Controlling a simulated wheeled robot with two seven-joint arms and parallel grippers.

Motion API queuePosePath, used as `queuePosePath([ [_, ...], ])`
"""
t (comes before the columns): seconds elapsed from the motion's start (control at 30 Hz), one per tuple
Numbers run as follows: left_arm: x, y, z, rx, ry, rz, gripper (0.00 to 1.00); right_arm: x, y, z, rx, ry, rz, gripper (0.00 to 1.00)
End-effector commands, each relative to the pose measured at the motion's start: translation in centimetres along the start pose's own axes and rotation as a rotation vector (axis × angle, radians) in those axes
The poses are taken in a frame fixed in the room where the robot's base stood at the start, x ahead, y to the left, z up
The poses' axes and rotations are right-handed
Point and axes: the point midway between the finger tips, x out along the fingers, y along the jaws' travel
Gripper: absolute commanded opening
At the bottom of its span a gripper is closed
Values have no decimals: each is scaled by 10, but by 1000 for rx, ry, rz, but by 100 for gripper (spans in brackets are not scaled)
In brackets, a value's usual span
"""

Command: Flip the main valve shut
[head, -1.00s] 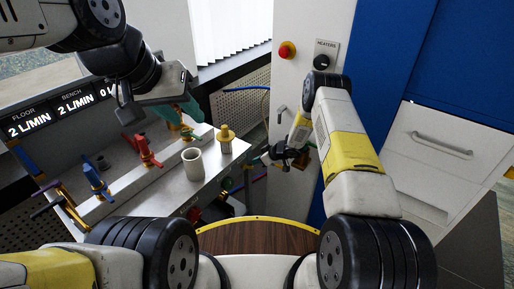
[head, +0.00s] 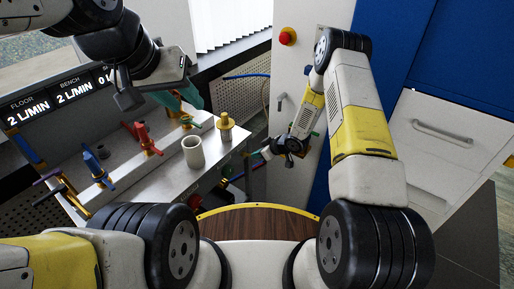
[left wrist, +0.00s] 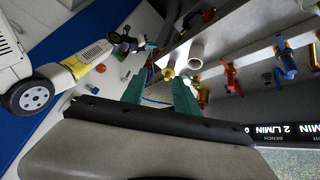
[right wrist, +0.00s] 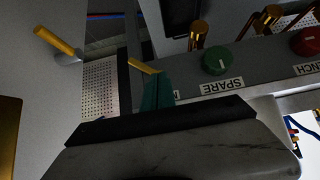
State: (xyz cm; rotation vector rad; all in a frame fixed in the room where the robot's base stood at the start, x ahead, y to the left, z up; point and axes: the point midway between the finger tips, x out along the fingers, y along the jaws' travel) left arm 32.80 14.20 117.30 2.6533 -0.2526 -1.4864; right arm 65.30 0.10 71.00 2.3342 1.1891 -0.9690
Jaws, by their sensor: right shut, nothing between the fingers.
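No valve clearly labelled as main shows. In the right wrist view, a yellow-handled lever (right wrist: 55,42) sits on a pale panel at the upper left. Another yellow handle (right wrist: 145,67) shows just beyond my right gripper (right wrist: 157,88), partly hidden by its teal fingers, which are together and empty. I cannot tell whether they touch it. A label beside the fingers is mostly hidden. In the head view my right gripper (head: 266,153) is at the bench's right end. My left gripper (left wrist: 160,90) is open and empty; in the head view it (head: 188,98) hangs above the bench.
A red button (head: 287,36) is on the white panel.

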Motion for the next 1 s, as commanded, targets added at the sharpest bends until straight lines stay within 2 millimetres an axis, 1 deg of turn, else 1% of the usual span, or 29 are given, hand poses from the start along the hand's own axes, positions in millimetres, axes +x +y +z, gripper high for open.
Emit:
queuePosePath([
  [0.03,0,0,0,0,0,0,36,-6,-11,4,3,-1,-3,0],
  [0.1,0,0,0,0,0,0,36,-14,-23,10,3,-1,-2,0],
  [0.2,0,0,0,0,0,0,36,-23,-39,16,1,-1,-1,0],
  [0.3,0,0,0,0,0,0,36,-30,-50,21,0,0,-1,0],
  [0.5,0,0,0,0,0,0,36,-36,-60,26,-1,1,0,0],
  [0.77,0,0,0,0,0,0,36,-36,-60,26,-1,1,0,0],
  [0.87,0,0,0,0,0,0,19,-37,-59,25,-1,0,3,0],
  [0.93,0,0,0,0,0,0,5,-41,-54,21,-2,-6,14,0],
  [0.97,0,0,0,0,0,0,0,-44,-51,18,-1,-9,22,0],
  [1.0,0,0,0,0,0,0,0,-50,-45,13,1,-16,36,0],
])
